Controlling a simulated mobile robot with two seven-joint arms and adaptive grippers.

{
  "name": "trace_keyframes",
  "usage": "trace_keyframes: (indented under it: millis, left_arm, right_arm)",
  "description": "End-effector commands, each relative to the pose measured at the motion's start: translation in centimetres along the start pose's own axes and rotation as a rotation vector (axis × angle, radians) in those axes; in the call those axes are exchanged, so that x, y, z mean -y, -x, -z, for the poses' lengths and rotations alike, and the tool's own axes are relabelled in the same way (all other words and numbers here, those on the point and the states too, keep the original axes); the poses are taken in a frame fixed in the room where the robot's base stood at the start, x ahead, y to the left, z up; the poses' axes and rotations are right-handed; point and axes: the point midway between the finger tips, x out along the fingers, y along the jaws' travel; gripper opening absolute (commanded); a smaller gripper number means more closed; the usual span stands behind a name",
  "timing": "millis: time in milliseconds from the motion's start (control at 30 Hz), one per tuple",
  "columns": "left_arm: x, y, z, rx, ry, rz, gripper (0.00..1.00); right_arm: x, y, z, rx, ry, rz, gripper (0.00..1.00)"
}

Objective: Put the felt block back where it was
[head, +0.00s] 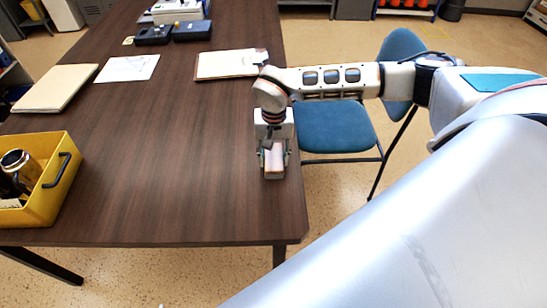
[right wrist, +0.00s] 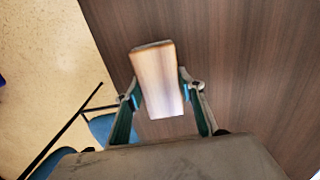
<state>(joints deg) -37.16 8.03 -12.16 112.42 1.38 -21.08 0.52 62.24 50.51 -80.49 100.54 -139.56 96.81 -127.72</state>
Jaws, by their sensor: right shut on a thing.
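The felt block (head: 273,158) is a small pale, wood-toned block near the right edge of the dark table (head: 190,190). My right gripper (head: 274,166) points down and is shut on it. In the right wrist view the block (right wrist: 157,75) sits between the two fingers, its pale long face toward the camera and a thin dark strip at its far end. I cannot tell whether its underside touches the table or hangs just above it. My left gripper is not in view.
A yellow crate (head: 50,210) holding a dark cylinder stands at the table's left. A clipboard (head: 226,64), a paper sheet (head: 128,68) and a folder (head: 55,87) lie farther back. A blue chair (head: 337,127) stands against the right edge. The table's middle is clear.

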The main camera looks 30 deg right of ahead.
Motion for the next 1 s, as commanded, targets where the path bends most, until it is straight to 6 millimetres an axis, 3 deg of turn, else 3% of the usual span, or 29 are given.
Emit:
trace_keyframes:
  millis: [367,400,433,467,833,1000]
  left_arm:
    - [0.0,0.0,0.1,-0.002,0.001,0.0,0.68]
    - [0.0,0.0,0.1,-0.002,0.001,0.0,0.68]
    - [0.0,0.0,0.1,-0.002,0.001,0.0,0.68]
    - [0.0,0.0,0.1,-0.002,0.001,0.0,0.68]
    - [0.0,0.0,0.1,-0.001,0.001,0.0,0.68]
    - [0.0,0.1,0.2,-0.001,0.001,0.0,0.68]
  right_arm:
    - [0.1,-0.3,0.1,-0.001,0.0,0.001,0.18]
    - [0.1,-0.3,0.1,-0.001,0.0,0.001,0.46]
    - [0.1,-0.3,0.1,-0.001,0.0,0.001,0.54]
    - [0.1,-0.3,0.1,-0.001,0.0,0.001,0.55]
    - [0.1,0.0,0.1,-0.002,0.0,0.002,0.55]
    - [0.1,2.1,0.2,-0.006,0.001,0.004,0.55]
